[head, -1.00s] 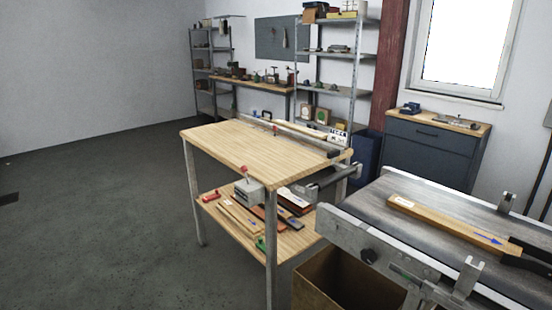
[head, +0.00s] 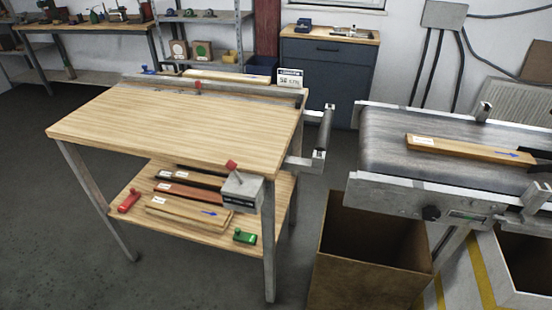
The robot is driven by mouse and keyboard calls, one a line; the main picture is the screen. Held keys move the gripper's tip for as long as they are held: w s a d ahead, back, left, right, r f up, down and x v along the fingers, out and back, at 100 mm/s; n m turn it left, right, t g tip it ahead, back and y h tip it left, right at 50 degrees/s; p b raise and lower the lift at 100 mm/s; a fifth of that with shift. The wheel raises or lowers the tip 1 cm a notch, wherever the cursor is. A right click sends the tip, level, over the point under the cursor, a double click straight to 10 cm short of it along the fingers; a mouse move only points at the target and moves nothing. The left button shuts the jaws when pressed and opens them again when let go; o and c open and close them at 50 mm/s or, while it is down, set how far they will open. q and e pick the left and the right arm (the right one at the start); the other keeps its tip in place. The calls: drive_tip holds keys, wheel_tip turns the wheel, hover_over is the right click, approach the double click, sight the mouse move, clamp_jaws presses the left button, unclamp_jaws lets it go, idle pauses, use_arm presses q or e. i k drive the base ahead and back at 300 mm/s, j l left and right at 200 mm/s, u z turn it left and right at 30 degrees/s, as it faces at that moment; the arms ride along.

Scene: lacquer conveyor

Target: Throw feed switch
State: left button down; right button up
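A grey switch box (head: 241,193) with a red-tipped lever (head: 232,165) is fixed at the front right of the wooden workbench (head: 180,120), just below its top. The lever stands up from the box, tilted to the left. A wooden board (head: 465,149) with a white label and a blue arrow lies on the conveyor belt (head: 385,140). Two dark finger-like pieces (head: 541,162) are cut off by the right edge at the board's right end. They look like my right gripper, but whether they are closed on the board is unclear. My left gripper is not in view.
An open brown bin (head: 375,245) stands below the conveyor's left end, beside the bench. The lower shelf (head: 225,239) holds several boards, a red clamp (head: 129,200) and a green one (head: 244,237). A roller bracket (head: 322,140) juts from the bench's right side. The benchtop is mostly clear.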

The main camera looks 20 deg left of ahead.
sight(230, 164)
drive_tip(key=j, duration=1.35)
